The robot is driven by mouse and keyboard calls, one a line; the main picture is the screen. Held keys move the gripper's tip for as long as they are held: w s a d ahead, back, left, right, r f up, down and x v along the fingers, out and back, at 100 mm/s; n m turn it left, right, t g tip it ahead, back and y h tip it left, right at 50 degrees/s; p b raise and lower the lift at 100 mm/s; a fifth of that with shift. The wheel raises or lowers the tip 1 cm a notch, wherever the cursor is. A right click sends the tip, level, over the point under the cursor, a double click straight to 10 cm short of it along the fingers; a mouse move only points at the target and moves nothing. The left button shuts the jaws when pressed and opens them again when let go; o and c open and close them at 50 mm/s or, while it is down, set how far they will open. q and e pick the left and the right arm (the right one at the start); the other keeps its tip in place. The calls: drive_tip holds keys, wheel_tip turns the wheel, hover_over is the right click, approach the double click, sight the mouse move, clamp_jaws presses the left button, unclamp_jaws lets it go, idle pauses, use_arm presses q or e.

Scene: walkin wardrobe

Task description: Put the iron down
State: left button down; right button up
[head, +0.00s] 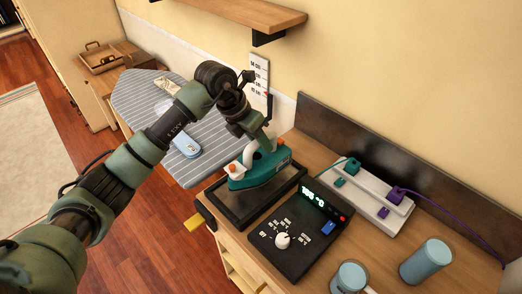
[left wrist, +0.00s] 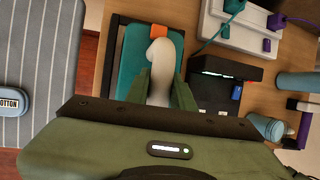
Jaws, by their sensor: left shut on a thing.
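The teal iron (head: 262,170) with a white handle and orange parts is at the dark iron rest (head: 234,208) of the black control station. It sits on or just above that rest; I cannot tell if it touches. My left gripper (head: 266,146) is shut on the iron's handle from above. In the left wrist view, the left gripper's green fingers (left wrist: 161,88) flank the white handle (left wrist: 163,60), with the teal body (left wrist: 132,62) around it. The station's panel (head: 296,236) has a lit display and a white dial. My right gripper is in neither view.
A striped ironing board (head: 150,105) with a blue-grey labelled object (head: 186,146) lies left. A power strip (head: 378,200) with teal and purple plugs is at the back right. A wooden shelf (head: 235,12) hangs above.

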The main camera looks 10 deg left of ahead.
sight(263, 157)
use_arm(q)
drive_tip(key=shift+d+f+p, duration=0.1)
drive_tip(key=shift+f+p, duration=0.45)
drive_tip(key=shift+f, duration=1.55)
drive_tip(key=shift+w, duration=0.1)
drive_tip(key=shift+f, duration=0.2)
drive_tip(key=c, duration=1.2)
unclamp_jaws()
drive_tip(key=shift+f, duration=0.1)
drive_tip(key=shift+s, duration=0.2)
